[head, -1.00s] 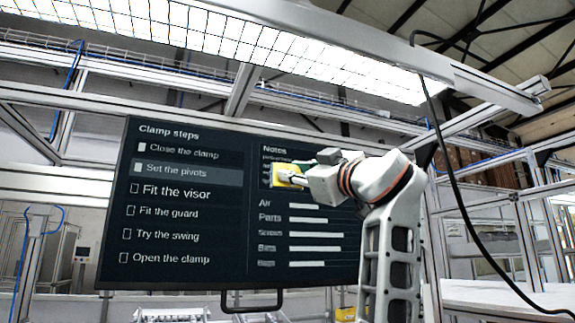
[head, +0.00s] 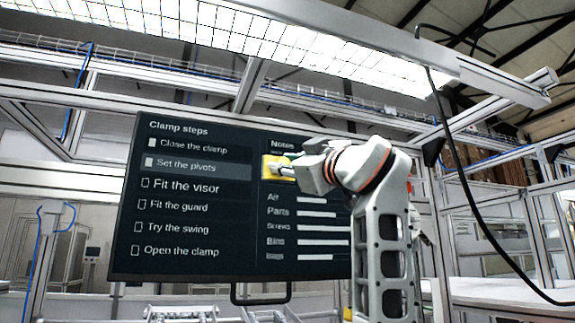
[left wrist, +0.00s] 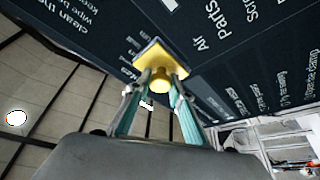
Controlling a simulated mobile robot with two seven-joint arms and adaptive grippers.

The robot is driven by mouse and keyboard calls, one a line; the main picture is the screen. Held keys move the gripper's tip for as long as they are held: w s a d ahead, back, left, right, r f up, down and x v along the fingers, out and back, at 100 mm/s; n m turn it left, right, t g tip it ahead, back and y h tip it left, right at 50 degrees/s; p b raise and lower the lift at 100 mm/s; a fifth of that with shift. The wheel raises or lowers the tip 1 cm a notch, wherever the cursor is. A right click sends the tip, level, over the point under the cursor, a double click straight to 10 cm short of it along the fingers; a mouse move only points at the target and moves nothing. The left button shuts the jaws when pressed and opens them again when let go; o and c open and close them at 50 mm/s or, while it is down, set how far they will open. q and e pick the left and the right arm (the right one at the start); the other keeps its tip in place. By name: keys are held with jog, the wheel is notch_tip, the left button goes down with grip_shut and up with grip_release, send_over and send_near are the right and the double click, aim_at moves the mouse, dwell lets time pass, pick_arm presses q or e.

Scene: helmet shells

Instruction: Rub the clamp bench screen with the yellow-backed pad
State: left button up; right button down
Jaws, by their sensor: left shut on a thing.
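The clamp bench screen (head: 190,212) is a large dark panel with a "Clamp steps" list on its left half and notes and bars on its right half. The yellow-backed pad (head: 270,167) is at the upper right half, just under the "Notes" heading. My left gripper (head: 287,171) is shut on the pad's yellow grip. In the left wrist view the pad (left wrist: 155,57) sits between the teal fingers (left wrist: 160,85), its face toward the screen and seemingly against it. My left arm hides the screen's right part. My right gripper is not in view.
A metal frame beam (head: 70,105) runs behind and above the screen. A black cable (head: 452,175) hangs right of my arm. A dark handle bar (head: 260,300) is under the screen. White worktops (head: 505,292) stand at the lower right.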

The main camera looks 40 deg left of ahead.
pick_arm(q)
jog(key=shift+s+d, duration=0.45)
jog(key=shift+d, duration=0.4)
jog(key=shift+s+d, duration=0.45)
jog(key=shift+d, duration=0.4)
jog(key=shift+s+d, duration=0.45)
jog(key=shift+d, duration=0.4)
jog(key=d, duration=0.1)
jog(key=s+d, duration=0.1)
jog(key=shift+s+d+p, duration=0.2)
jog(key=shift+d+p, duration=0.15)
